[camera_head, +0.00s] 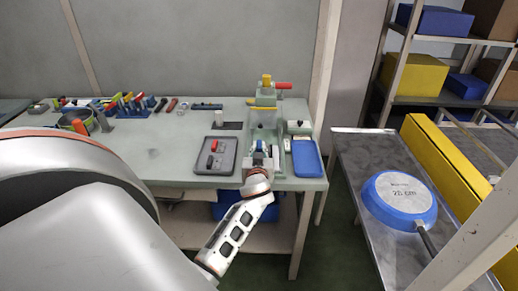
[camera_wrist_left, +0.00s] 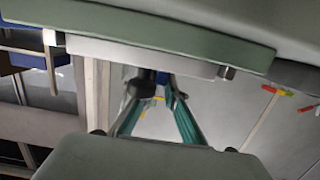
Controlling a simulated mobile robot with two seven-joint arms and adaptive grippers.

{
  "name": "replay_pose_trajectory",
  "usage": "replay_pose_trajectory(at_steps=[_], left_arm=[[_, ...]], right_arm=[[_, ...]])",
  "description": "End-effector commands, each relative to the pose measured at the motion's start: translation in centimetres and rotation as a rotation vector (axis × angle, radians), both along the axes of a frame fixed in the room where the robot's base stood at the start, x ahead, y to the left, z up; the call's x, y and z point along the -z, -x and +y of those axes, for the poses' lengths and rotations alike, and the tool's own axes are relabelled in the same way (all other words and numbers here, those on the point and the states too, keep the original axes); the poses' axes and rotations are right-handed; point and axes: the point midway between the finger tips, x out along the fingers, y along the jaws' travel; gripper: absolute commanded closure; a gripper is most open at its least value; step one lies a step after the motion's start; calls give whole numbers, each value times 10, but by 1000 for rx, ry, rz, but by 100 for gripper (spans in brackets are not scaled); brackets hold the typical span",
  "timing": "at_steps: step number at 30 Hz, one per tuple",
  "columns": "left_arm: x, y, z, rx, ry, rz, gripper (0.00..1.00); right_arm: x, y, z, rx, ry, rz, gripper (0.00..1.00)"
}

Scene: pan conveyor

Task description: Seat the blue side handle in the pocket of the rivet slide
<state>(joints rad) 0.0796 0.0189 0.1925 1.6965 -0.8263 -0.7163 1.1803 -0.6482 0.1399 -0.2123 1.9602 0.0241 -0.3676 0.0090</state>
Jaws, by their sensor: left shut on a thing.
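The rivet slide (camera_head: 263,119) is part of the grey-green machine at the right end of the workbench, with yellow parts and a red lever. My left gripper (camera_head: 262,152) reaches in at the machine's front edge. It is shut on a small blue piece, which I take to be the blue side handle (camera_head: 260,146). In the left wrist view the teal fingers (camera_wrist_left: 160,82) converge near a blue bit and a dark round part under a pale plate. The pocket is hidden, so I cannot tell whether the handle is in it. My right gripper is not in view.
A grey tray (camera_head: 232,146) with red and dark handles lies left of my gripper. A blue tray (camera_head: 307,160) lies to the right. Tools crowd the bench's left end. A blue pan (camera_head: 400,200) marked 26 cm lies on the conveyor (camera_head: 374,239) beside a yellow rail (camera_head: 438,160).

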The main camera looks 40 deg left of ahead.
Motion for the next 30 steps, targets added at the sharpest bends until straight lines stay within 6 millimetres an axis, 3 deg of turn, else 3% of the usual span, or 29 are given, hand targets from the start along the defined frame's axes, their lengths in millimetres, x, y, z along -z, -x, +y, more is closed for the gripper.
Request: replay_pose_trajectory(at_steps=[6, 7, 9, 20, 30], left_arm=[[5, 0, 0, 0, 0, -1, 100], [4, 0, 0, 0, 0, -1, 81], [4, 0, 0, 0, 1, -1, 69], [4, 2, -3, 1, 2, 1, 69], [0, 40, -36, 1, 6, 3, 69]], right_arm=[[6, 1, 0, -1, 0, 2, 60], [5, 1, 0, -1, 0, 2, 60], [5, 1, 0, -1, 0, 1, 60], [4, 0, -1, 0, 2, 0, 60], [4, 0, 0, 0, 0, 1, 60]])
